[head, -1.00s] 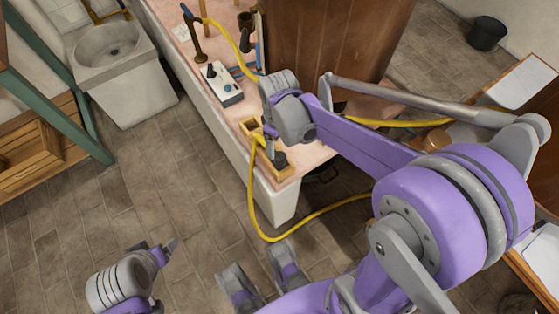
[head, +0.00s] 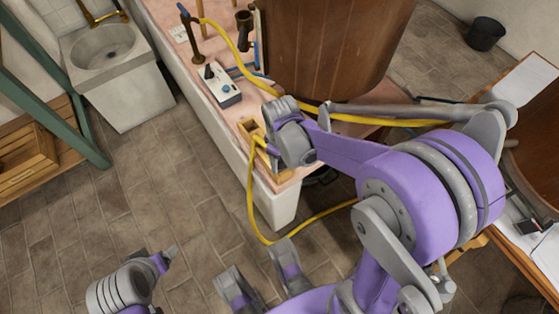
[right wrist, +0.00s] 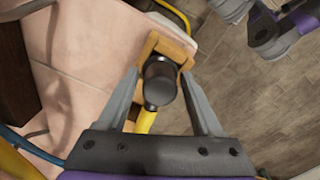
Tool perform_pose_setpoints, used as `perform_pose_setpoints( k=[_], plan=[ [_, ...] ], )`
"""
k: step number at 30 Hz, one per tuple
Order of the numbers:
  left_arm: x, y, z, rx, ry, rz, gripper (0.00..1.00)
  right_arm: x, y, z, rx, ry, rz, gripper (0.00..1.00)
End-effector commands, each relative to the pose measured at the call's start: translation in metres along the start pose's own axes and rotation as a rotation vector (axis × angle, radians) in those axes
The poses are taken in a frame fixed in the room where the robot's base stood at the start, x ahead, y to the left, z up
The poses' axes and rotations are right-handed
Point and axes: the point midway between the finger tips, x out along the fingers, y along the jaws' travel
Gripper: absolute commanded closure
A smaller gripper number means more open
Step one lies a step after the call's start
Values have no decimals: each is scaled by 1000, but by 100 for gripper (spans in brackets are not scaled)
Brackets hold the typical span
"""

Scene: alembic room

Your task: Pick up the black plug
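The black plug (right wrist: 160,80) shows in the right wrist view, seen end-on, over a small wooden holder (right wrist: 176,47). A yellow cable (right wrist: 147,121) comes from beside it. My right gripper (right wrist: 160,88) is open, with one finger on each side of the plug; I cannot tell whether either touches it. In the head view my right gripper (head: 274,146) is over the holder (head: 250,128) at the counter's near end and hides the plug. My left gripper (head: 168,255) is low at the left over the floor; its fingers are too unclear to tell their opening.
The yellow cable (head: 252,210) loops off the counter (head: 232,150) towards the floor. A white control box (head: 223,86) and a brown wooden vat (head: 335,50) stand on the counter. A sink (head: 104,50) is at the left. The tiled floor (head: 150,190) between is clear.

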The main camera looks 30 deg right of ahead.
Motion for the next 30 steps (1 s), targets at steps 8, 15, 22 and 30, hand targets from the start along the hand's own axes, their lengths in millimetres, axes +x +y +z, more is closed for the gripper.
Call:
perform_pose_setpoints(
  k=[8, 15, 22, 30],
  plan=[
    [0, 0, 0, 0, 0, 0, 19, 0, 0, 0, 0, 0, 0, 86],
    [0, 0, 0, 0, 0, 0, 19, 0, 0, 0, 0, 0, 1, 100],
    [-2, 0, -1, 0, 1, 0, 19, -5, 1, 0, 1, 0, 3, 100],
    [-19, 0, -8, 0, 7, 0, 19, -55, 0, 0, 0, 1, 1, 100]
  ],
)
